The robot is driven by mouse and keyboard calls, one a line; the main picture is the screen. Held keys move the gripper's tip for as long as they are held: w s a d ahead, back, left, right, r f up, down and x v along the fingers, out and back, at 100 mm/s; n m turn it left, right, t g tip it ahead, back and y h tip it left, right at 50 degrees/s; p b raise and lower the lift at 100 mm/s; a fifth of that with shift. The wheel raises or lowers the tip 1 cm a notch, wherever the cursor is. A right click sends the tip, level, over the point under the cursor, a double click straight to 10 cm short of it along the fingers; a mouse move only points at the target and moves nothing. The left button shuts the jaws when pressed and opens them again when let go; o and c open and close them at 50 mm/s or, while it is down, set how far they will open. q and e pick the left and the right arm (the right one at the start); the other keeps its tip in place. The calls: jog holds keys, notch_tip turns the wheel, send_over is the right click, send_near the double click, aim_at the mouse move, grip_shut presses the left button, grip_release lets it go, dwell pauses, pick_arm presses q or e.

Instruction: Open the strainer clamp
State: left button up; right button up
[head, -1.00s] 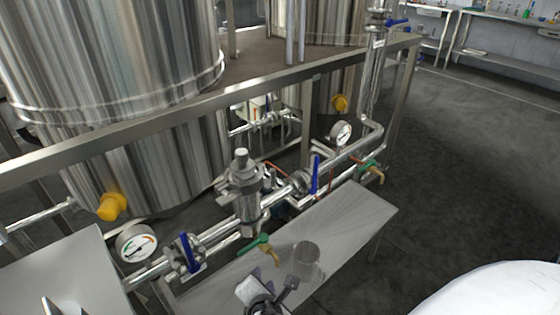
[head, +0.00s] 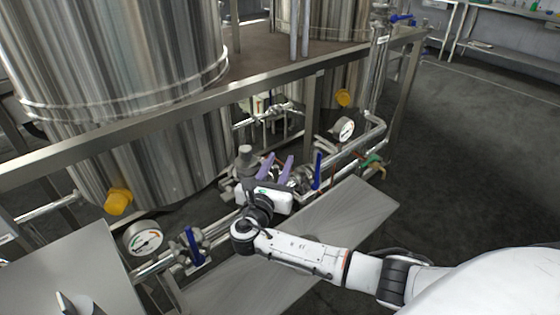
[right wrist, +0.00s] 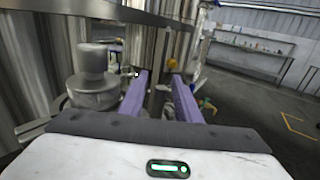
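The metal strainer (head: 246,160) stands upright on the pipe line, its knob-like top showing in the head view. The right wrist view shows its round cap (right wrist: 93,62) and a wider collar (right wrist: 95,92), left of the fingers. I cannot make out the clamp's handle or whether the clamp is shut. My right gripper (head: 276,164) is in front of and just right of the strainer, hiding its lower body. Its two purple fingers are apart, with nothing clearly held between them (right wrist: 160,82). My left gripper is not in view.
Blue-handled valves (head: 192,246) (head: 317,170) and dial gauges (head: 143,239) (head: 345,129) sit along the pipe on either side. A steel frame rail (head: 150,122) runs behind, before large tanks (head: 120,60). A grey bench (head: 340,225) lies below; open floor is right.

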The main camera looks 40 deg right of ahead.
jog(key=shift+w+d, duration=0.4)
jog(key=shift+d, duration=0.1)
grip_shut()
jog(key=shift+f, duration=0.1)
